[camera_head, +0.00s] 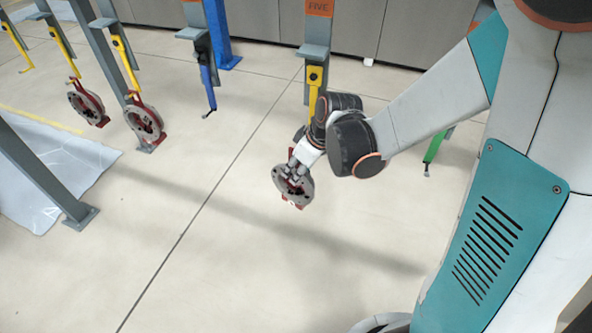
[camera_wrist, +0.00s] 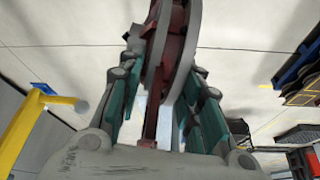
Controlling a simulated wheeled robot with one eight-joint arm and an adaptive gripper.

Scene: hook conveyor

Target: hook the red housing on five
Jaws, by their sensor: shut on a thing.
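A round housing (camera_head: 302,188), grey-faced with red parts, is held in the air by my gripper (camera_head: 293,172). In the wrist view the housing (camera_wrist: 172,60) stands between the teal-padded fingers of my gripper (camera_wrist: 160,105), which are shut on it. Station five's orange sign (camera_head: 318,7) tops a grey post. A yellow hook (camera_head: 314,78) hangs under that sign, its lower end hidden behind my arm. The held housing is below the hook and slightly to its left, apart from it. A yellow hook (camera_wrist: 22,125) shows at the left of the wrist view.
Two similar red-and-grey housings (camera_head: 86,103) (camera_head: 145,122) hang from yellow hooks at the left. A blue hook (camera_head: 207,80) and a green hook (camera_head: 433,152) hang nearby, both empty. A grey post (camera_head: 45,175) stands at left. The floor below the held housing is clear.

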